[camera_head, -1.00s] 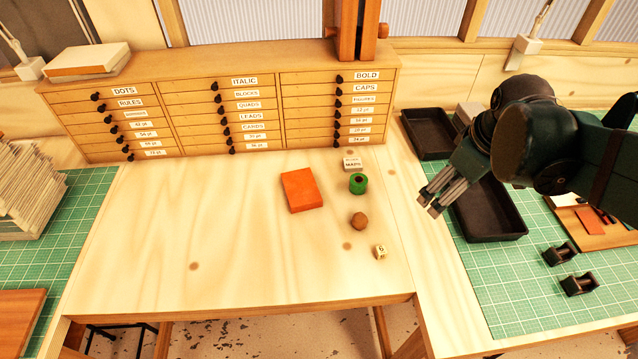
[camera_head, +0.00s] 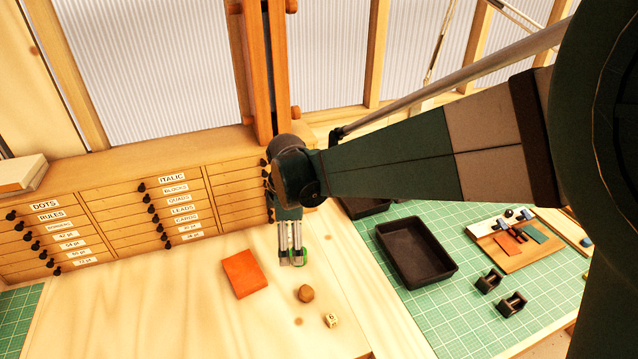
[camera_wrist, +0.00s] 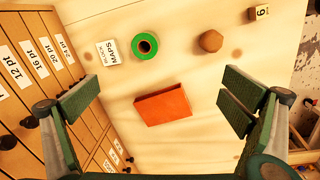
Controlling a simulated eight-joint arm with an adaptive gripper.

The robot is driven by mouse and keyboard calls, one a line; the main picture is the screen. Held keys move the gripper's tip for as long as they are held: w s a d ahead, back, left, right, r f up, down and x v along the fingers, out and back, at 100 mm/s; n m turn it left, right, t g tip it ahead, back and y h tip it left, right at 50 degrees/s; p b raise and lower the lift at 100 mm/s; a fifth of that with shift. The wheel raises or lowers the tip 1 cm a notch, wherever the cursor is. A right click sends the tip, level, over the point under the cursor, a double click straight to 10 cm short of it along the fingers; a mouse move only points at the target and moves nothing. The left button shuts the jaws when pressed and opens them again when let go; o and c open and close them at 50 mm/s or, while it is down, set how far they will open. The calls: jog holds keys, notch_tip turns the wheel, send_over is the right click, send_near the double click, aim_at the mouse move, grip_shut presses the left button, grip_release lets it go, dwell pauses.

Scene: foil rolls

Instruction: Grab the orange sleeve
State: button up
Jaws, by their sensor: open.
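The orange sleeve (camera_head: 244,274) is a flat rectangular block lying on the pale wooden bench, in front of the drawer cabinet. In the wrist view the sleeve (camera_wrist: 163,105) lies in the middle, between my spread fingers and apart from them. My gripper (camera_head: 292,261) is open and empty, pointing down over the bench. In the head view it is just right of the sleeve and partly covers the green roll. The wrist view shows the fingers wide apart on both sides (camera_wrist: 160,96).
A green roll (camera_wrist: 145,46), a white MAPS block (camera_wrist: 109,53), a brown ball-like lump (camera_wrist: 210,41) and a numbered die (camera_head: 331,320) sit near the sleeve. The drawer cabinet (camera_head: 170,225) stands behind. A black tray (camera_head: 416,252) lies right. The bench left of the sleeve is clear.

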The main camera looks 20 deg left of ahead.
aim_at(243, 270)
jog(key=s+a+f+n+p, duration=0.1)
jog(key=s+a+f, duration=0.1)
jog(key=a, duration=0.2)
jog(key=s+a+f+n+p, duration=0.1)
jog(key=s+a+f+n, duration=0.1)
jog(key=a, duration=0.3)
jog(key=s+a+f+n+p, duration=0.1)
jog(key=s+a+n, duration=0.1)
jog(key=s+a, duration=0.2)
jog(key=shift+a+f+g+h, duration=0.2)
jog(key=shift+f+g+h, duration=0.2)
jog(key=shift+w+f, duration=0.1)
jog(key=shift+f, duration=1.2)
jog(key=shift+f+p, duration=0.55)
jog(key=shift+f, duration=2.05)
jog(key=c, duration=0.8)
